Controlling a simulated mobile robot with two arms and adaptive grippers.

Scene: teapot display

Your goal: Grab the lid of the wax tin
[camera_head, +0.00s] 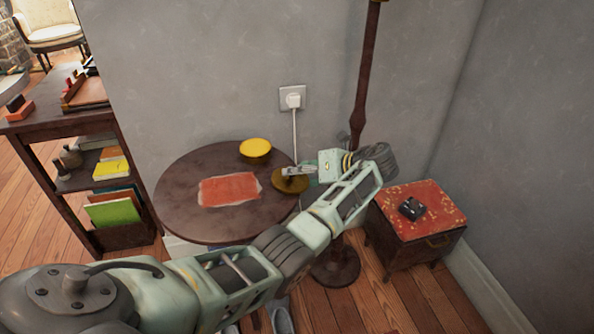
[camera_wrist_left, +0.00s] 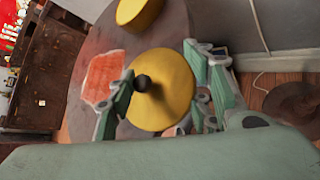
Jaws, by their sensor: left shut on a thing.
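The lid (camera_head: 287,186) is a flat golden disc at the right edge of the round table. In the left wrist view the lid (camera_wrist_left: 168,88) is yellow, with a dark round knob facing the camera. My left gripper (camera_head: 300,172) reaches it from the right and is shut on it. In the left wrist view its fingers (camera_wrist_left: 168,90) lie on either side of the disc; their exact contact is hard to see. The wax tin (camera_head: 255,150), round and yellow, stands apart at the table's back. It also shows at the top of the left wrist view (camera_wrist_left: 138,12). My right gripper is out of view.
A red cloth or paper (camera_head: 229,190) lies on the round table (camera_head: 185,212). A dark pole (camera_head: 364,85) rises behind my left gripper. A red-topped chest (camera_head: 430,205) stands at right, a shelf (camera_head: 75,125) at left. A wall with a plugged socket (camera_head: 292,99) is behind.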

